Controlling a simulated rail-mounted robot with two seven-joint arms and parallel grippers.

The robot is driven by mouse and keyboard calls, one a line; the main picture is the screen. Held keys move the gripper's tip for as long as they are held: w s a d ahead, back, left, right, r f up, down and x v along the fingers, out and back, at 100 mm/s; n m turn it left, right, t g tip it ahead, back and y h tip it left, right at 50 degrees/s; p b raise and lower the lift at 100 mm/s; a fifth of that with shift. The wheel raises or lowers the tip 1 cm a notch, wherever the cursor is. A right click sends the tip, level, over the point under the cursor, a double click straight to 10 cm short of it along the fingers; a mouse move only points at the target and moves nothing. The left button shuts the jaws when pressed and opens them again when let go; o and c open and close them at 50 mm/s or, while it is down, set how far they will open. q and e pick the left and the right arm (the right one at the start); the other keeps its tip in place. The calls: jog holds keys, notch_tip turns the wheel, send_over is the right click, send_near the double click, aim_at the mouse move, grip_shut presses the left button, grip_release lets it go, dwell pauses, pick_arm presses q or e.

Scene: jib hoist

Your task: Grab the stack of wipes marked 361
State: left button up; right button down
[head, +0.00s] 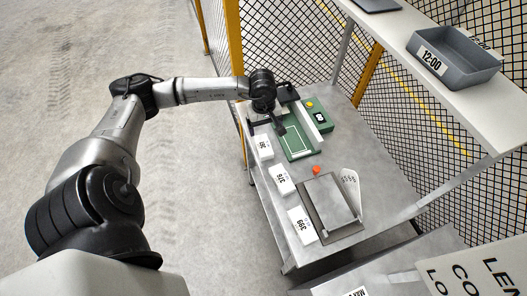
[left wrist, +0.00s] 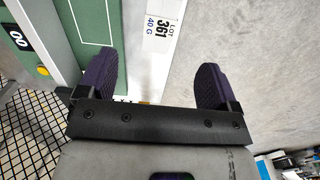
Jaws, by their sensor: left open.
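The stack of wipes marked 361 (left wrist: 147,72) is white, and its label reads LOT 361, 40 G in the left wrist view. In the head view a white stack (head: 264,152), its label too small to read fully, lies at the table's left edge beside the green board. My left gripper (head: 266,126) is above the table near this stack. In the left wrist view my left gripper (left wrist: 157,75) is open, with its two dark fingers apart and the 361 stack showing in the gap between them. I see no contact. My right gripper is not in view.
Two more white stacks, marked 376 (head: 283,181) and 399 (head: 303,226), lie along the same edge. The green board (head: 299,143), a green device (head: 319,119), a red object (head: 316,170) and a grey plate (head: 327,205) share the table. A shelf with a grey bin (head: 455,62) is at upper right.

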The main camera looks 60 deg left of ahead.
pick_arm(q)
send_over(264, 145)
jog(key=shift+y, duration=0.3)
jog(key=f, duration=0.7)
jog(key=shift+s+d+f+b, duration=0.2)
jog(key=shift+s+b, duration=0.1)
jog(key=shift+s, duration=0.1)
jog(key=shift+w+a+f, duration=0.1)
jog(key=shift+w+f, duration=0.05)
jog(key=shift+f, duration=1.45)
jog(key=shift+w+a+f, duration=0.1)
jog(key=shift+w+f, duration=0.05)
jog(key=shift+f, duration=1.4)
jog(key=shift+c, duration=0.5)
jog(key=c, duration=0.9)
jog(key=shift+c, duration=0.2)
jog(key=shift+r, duration=0.15)
